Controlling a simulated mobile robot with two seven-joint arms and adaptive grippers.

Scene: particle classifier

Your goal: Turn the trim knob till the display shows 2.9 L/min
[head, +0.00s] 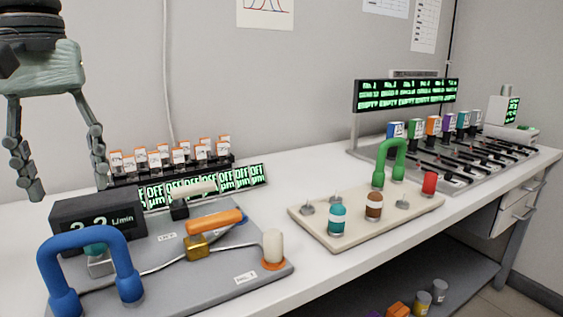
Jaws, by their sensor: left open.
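My left gripper (68,182) hangs at the upper left, its two fingers spread wide, empty, pointing down. It appears above and behind the black display box (125,204). The box's green digits before "L/min" look like 2.2, but they are small and hard to read. The display stands on a grey plate (195,285) with a blue arched handle (88,238) in front. A teal part (95,249) shows partly behind the handle. I cannot tell which part is the trim knob. My right gripper is out of view.
An orange-handled valve (214,221) and a white-topped post (273,247) stand on the plate. Behind is a rack of orange-topped vials (180,155). Bare white tabletop shows between plate and tray.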

